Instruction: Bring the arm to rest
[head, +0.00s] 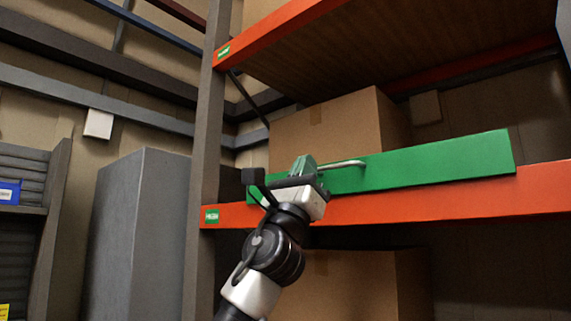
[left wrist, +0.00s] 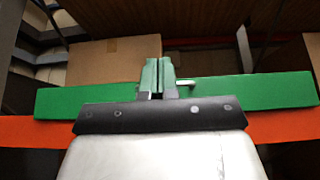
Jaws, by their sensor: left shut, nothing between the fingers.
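My left arm rises from the bottom of the head view. Its left gripper (head: 304,168) is shut and empty, in front of the left part of a long green board (head: 440,162). In the left wrist view the two green-tipped fingers of the left gripper (left wrist: 159,76) are together, and the green board (left wrist: 255,90) runs across behind them. A metal handle (head: 343,164) on the board shows just right of the fingers. I cannot tell whether the fingers touch the board. My right gripper is not in view.
The board lies along an orange shelf beam (head: 420,208). A cardboard box (head: 330,128) stands behind it, with another box (head: 350,285) below. A grey upright (head: 203,150) and grey cabinet (head: 138,235) stand left. An upper orange beam (head: 275,30) is overhead.

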